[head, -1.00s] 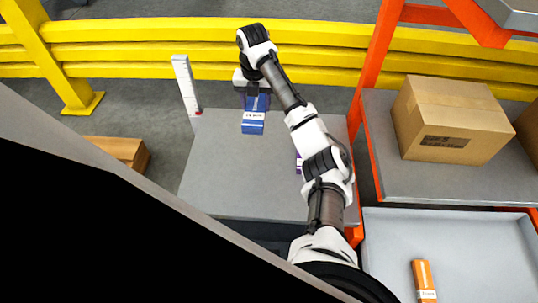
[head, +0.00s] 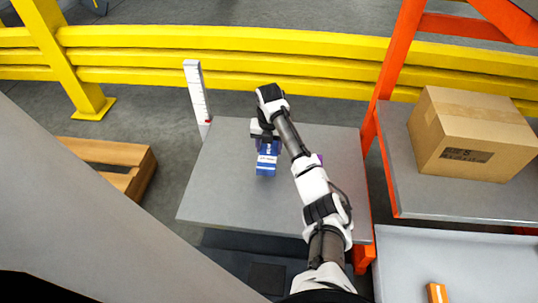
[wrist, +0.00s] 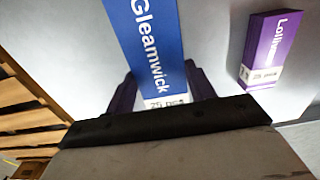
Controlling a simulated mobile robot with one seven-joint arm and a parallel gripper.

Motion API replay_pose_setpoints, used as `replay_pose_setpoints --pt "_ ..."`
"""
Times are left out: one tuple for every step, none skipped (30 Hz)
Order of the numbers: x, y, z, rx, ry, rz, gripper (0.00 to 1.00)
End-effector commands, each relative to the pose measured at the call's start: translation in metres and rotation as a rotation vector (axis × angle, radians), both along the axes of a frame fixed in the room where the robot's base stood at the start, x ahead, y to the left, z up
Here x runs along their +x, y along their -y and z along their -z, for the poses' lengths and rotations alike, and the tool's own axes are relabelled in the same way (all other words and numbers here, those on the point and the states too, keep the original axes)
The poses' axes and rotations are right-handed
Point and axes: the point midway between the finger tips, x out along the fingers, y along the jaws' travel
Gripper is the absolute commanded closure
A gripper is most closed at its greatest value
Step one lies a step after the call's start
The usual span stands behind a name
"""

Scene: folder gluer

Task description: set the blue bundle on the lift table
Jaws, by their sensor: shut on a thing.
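My gripper (head: 267,143) is shut on the blue bundle (head: 266,163), a long blue block with a white label. In the wrist view the blue bundle (wrist: 146,40) reads "Gleamwick" and sits between the two dark fingers of my gripper (wrist: 160,90). The bundle is over the grey top of the lift table (head: 225,185), toward its far half. I cannot tell whether it touches the top. A purple bundle (wrist: 271,48) lies on the table to the right of the blue one. In the head view my arm hides most of it.
A white post with a scale (head: 197,92) stands at the table's far left corner. An orange rack (head: 392,75) with a cardboard box (head: 470,135) is at the right, above a pale tray (head: 410,265) holding an orange bundle (head: 437,293). Yellow rails (head: 220,45) run behind. A wooden pallet (head: 115,153) lies left.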

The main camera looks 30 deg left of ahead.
Motion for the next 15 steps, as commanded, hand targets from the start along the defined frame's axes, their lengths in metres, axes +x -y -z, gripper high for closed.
replay_pose_setpoints --pt "-0.001 0.000 0.013 -0.002 -0.002 0.000 0.72" --pt "-0.001 0.000 0.019 -0.002 -0.002 0.001 0.72" --pt "0.000 0.000 0.026 -0.002 -0.001 0.001 0.72" --pt "-0.001 0.000 0.030 -0.002 -0.001 0.001 0.72" --pt "-0.001 0.000 0.034 -0.002 -0.001 0.001 0.72" --pt "0.000 0.000 0.036 -0.001 0.000 0.000 0.72" --pt "0.000 0.000 0.037 -0.001 0.000 0.000 0.72" --pt "0.000 0.000 0.037 0.000 0.001 0.000 0.72" --pt "0.000 0.000 0.037 0.000 0.001 -0.001 0.72" --pt "0.000 0.000 0.036 0.000 0.001 -0.001 0.72" --pt "0.000 0.000 0.036 0.000 0.001 -0.001 0.72" --pt "0.000 0.000 0.036 0.000 0.001 -0.001 0.72" --pt "0.000 0.000 0.036 0.000 0.001 0.000 0.72" --pt "0.000 0.000 0.036 0.000 0.001 0.000 0.72" --pt "0.000 0.000 0.037 -0.001 0.000 0.000 0.72"
